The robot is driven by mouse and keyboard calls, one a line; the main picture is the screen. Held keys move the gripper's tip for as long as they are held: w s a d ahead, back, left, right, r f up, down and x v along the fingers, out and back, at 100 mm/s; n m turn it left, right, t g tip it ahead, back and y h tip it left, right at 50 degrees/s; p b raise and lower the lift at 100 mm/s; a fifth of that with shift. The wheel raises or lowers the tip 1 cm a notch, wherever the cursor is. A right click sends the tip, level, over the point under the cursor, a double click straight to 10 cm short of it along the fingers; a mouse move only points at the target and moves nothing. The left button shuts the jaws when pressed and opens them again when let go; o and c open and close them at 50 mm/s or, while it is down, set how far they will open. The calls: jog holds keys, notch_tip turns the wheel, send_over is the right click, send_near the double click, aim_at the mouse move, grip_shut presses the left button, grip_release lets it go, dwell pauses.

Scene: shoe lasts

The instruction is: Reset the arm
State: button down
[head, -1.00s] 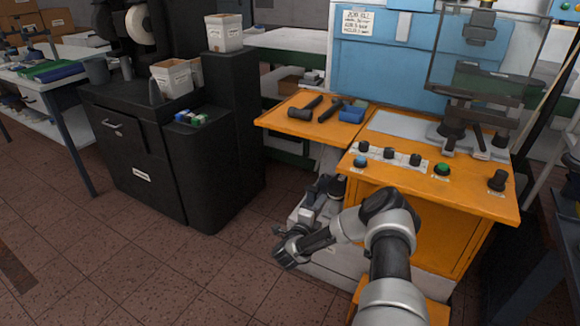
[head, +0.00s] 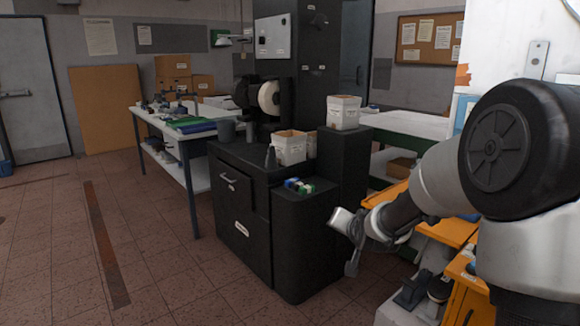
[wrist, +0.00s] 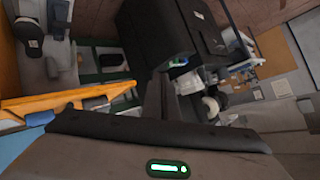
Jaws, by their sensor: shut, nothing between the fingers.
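My arm enters from the right side of the head view, with a large dark round joint close to the camera. My gripper (head: 352,268) hangs at the arm's left end, in front of the lower right side of the black cabinet (head: 240,195). In the wrist view my gripper (wrist: 157,92) juts up from its dark housing with a green light. Its fingers are together with nothing between them. Whether it touches the cabinet cannot be told from the head view, but no contact shows.
The orange workbench (head: 448,232) is partly hidden behind my arm at the right. White boxes (head: 289,147) and small coloured items (head: 299,186) stand on the black cabinet. A worktable (head: 185,132) is farther back. The tiled floor (head: 120,235) at left is clear.

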jog(key=s+r+n+g, duration=0.2)
jog(key=s+r, duration=0.1)
jog(key=s, duration=0.9)
jog(key=s+r+n+g, duration=0.2)
jog(key=s, duration=1.1)
jog(key=s+r+n+g, duration=0.1)
jog(key=s+r+g, duration=0.15)
jog(key=s, duration=0.95)
notch_tip(320, 180, up, 25)
jog(key=s+p, duration=0.1)
jog(key=p, duration=2.3)
jog(key=shift+s+a+h+p, duration=0.15)
jog(key=shift+a+h+p, duration=0.1)
jog(key=shift+h+p, duration=0.05)
